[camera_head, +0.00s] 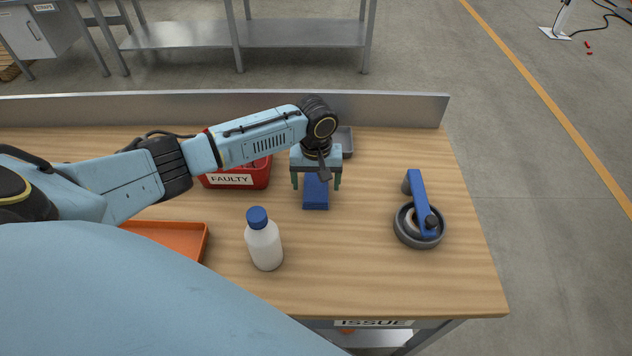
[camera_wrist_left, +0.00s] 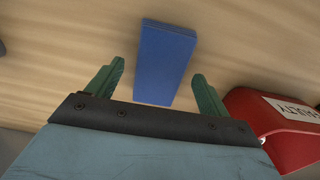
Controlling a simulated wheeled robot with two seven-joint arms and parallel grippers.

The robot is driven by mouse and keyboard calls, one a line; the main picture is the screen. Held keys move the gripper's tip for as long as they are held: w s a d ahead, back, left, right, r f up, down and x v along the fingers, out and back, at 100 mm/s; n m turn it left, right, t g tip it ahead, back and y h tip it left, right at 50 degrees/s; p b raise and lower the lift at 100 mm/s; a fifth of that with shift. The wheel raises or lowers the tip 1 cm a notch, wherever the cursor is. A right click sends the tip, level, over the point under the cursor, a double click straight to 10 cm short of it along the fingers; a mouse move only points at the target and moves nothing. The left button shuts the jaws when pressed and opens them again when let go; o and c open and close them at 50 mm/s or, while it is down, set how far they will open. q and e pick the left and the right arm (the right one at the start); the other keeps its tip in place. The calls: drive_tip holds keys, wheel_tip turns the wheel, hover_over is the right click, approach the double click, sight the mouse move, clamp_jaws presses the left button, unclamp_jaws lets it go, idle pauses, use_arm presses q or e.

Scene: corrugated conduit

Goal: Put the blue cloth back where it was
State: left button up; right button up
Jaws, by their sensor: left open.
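The blue cloth (camera_head: 316,196) is a flat, folded rectangular block lying on the wooden bench near its middle. My left gripper (camera_head: 316,182) points down over it, open, with a green finger on each side. In the left wrist view the cloth (camera_wrist_left: 166,60) shows between and beyond the two open fingers (camera_wrist_left: 158,74), with space on both sides and no visible contact. The gripper hides part of the cloth's far end in the head view. My right gripper is not in view.
A red FAULTY bin (camera_head: 236,180) stands just left of the gripper, and a grey tray (camera_head: 347,143) is behind it. A white bottle (camera_head: 265,246) stands in front left, near an orange tray (camera_head: 178,239). Bench between is clear.

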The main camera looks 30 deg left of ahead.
sight(316, 186)
use_arm(q)
wheel_tip(316, 186, up, 11)
drive_tip(key=p, duration=0.1)
drive_tip(key=shift+r, duration=0.2)
idle(0.5)
